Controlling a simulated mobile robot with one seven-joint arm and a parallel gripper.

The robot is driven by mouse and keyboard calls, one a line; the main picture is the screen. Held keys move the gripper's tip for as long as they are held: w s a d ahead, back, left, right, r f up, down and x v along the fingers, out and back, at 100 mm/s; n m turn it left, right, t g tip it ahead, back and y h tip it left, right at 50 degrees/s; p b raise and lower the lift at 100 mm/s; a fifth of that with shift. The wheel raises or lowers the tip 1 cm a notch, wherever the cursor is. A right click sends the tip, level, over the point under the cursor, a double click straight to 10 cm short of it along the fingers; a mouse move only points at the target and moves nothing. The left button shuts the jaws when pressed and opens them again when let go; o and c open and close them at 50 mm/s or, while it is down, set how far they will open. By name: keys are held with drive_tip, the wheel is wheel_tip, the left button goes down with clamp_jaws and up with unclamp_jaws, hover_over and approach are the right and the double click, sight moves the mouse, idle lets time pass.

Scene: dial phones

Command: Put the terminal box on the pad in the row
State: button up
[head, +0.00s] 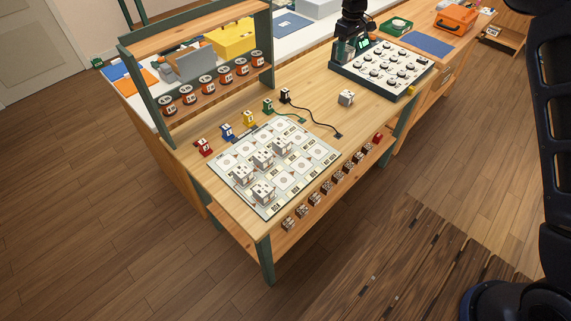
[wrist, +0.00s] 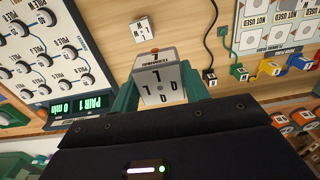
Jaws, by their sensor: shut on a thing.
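My gripper (wrist: 158,92) is shut on the terminal box (wrist: 158,78), a pale box with dark letters and an orange dot, between its two green fingers in the wrist view. In the head view my gripper (head: 346,50) is at the far end of the bench, by the dial panel; the held box cannot be made out there. The pale board with printed pads (head: 300,152) lies on the near half of the bench, well away from my gripper. Several white boxes (head: 263,193) stand on it, and other pads are bare. Its edge also shows in the wrist view (wrist: 250,42).
A loose white cube (head: 346,97) sits on bare wood between the board and the dial panel (head: 385,68). Black and green cables run by coloured terminals (head: 249,118) along the board's back edge. A shelf frame (head: 155,95) with several orange spools rises behind the board.

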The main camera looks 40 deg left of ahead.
drive_tip(key=s+d, duration=0.2)
drive_tip(key=s, duration=2.1)
drive_tip(key=s+d, duration=0.5)
drive_tip(key=s, duration=0.5)
drive_tip(key=s+d, duration=0.5)
drive_tip(key=s, duration=0.4)
drive_tip(key=f, duration=1.9)
drive_tip(key=shift+s+a+f, duration=0.1)
drive_tip(key=shift+a+f, duration=0.1)
drive_tip(key=shift+f, duration=0.1)
drive_tip(key=shift+f, duration=0.15)
drive_tip(key=o, duration=1)
wheel_tip(320, 180, up, 12)
drive_tip(key=shift+r, duration=0.15)
